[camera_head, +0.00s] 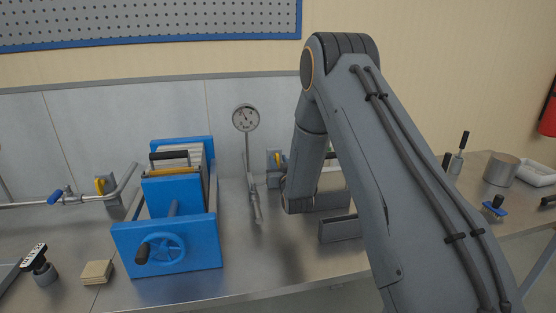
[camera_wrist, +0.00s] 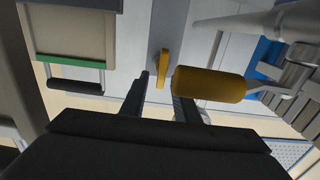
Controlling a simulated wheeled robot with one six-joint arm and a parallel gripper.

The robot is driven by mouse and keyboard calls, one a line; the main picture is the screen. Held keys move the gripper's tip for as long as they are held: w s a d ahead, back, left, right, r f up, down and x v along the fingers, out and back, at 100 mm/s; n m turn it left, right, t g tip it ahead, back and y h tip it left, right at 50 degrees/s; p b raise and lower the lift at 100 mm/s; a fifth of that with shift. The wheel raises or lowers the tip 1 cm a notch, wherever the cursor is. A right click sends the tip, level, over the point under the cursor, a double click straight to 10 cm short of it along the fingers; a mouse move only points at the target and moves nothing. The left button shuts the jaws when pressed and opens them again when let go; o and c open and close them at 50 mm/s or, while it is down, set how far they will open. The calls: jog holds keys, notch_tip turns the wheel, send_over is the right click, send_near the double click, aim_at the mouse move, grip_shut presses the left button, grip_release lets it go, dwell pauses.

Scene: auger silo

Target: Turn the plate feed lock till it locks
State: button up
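In the wrist view, a small yellow lever (camera_wrist: 163,68) stands on a grey mount, beyond and between the fingertips. A fat yellow cylindrical grip (camera_wrist: 208,84) on a metal rod lies at the right finger and covers part of it. Which of them is the plate feed lock I cannot tell. My gripper (camera_wrist: 162,92) looks open, its two dark fingers apart; no clear hold on the grip shows. In the head view, a yellow part (camera_head: 281,160) on a grey mount shows just left of my arm, which hides the gripper and much of that area.
A blue press frame (camera_head: 165,250) with a handwheel and plates stands left of my arm. A dial gauge (camera_head: 246,118) rises behind. A grey block (camera_head: 340,229) sits beside my wrist. A pipe with a blue valve handle (camera_head: 55,197) is at far left; a metal pot (camera_head: 501,169) is at right.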

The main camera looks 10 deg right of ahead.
jog(key=shift+w, duration=0.3)
grip_shut()
jog(key=shift+f+m+b, duration=0.1)
jog(key=shift+m+b, duration=0.4)
jog(key=shift+m, duration=0.2)
jog(key=shift+d+f+m+b, duration=0.25)
jog(key=shift+m+b, duration=1.2)
jog(key=shift+m, duration=1.2)
jog(key=shift+d+f+m+b, duration=0.25)
jog(key=shift+m+b, duration=1.25)
jog(key=shift+m, duration=1.2)
jog(key=shift+d+f+m+b, duration=0.15)
jog(key=shift+f+m+b, duration=0.2)
jog(key=shift+m+b, duration=1.7)
jog(key=shift+m+p, duration=0.45)
jog(key=shift+m, duration=0.55)
